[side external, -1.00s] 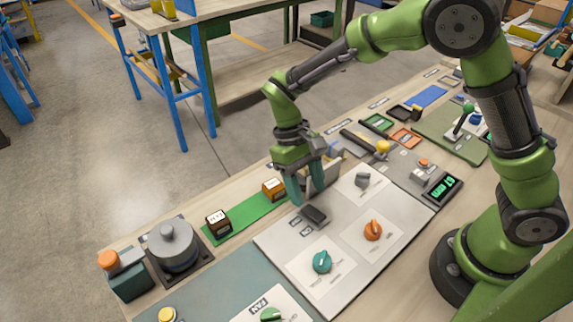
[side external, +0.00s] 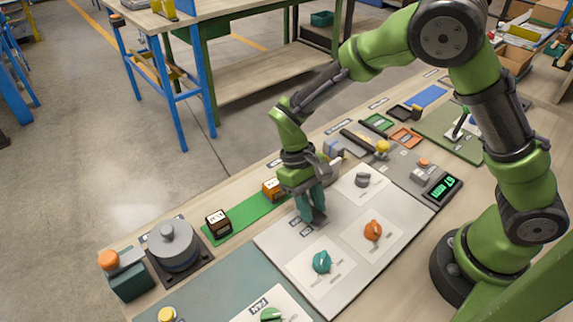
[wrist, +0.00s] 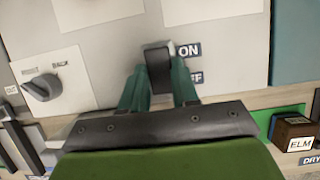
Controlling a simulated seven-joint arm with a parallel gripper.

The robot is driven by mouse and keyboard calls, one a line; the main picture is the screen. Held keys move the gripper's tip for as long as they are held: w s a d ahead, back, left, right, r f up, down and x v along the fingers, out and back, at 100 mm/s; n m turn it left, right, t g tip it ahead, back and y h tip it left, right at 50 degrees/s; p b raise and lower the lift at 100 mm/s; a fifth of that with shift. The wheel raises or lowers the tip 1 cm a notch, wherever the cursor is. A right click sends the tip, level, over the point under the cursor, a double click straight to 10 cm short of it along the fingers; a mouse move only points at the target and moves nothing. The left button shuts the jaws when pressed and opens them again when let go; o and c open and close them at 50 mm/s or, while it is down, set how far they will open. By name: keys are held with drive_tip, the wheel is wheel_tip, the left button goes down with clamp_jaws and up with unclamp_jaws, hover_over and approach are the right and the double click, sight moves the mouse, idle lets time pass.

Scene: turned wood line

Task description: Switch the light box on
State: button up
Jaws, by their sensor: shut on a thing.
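A dark rocker switch (wrist: 158,62) sits on the pale grey panel (side external: 275,243), with an ON label (wrist: 188,50) beside one end and a partly hidden OFF label beside the other. My gripper (side external: 311,216) is down at the panel, pointing downward. In the wrist view its two teal fingers (wrist: 159,78) stand on either side of the switch and are shut on it. In the side view the fingers cover much of the switch. I cannot tell which way the switch is tipped, nor see any lit lamp.
The panel also carries a teal knob (side external: 321,262), an orange knob (side external: 373,230) and a grey knob (side external: 362,179). Small wooden blocks (side external: 218,222) stand on a green strip (side external: 245,212) to the left. A green-lit display (side external: 444,188) is at right.

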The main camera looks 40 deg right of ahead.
sight(313, 212)
clamp_jaws()
drive_tip(key=shift+s+r+t, duration=0.1)
drive_tip(key=shift+s+t, duration=0.1)
drive_tip(key=shift+t, duration=0.5)
drive_tip(key=shift+s+t, duration=0.25)
drive_tip(key=shift+t, duration=1.25)
drive_tip(key=o, duration=0.9)
unclamp_jaws()
drive_tip(key=shift+o, duration=0.2)
drive_tip(key=shift+r, duration=0.1)
wheel_tip(313, 212, up, 17)
drive_tip(key=shift+w, duration=0.2)
drive_tip(key=shift+f, duration=0.2)
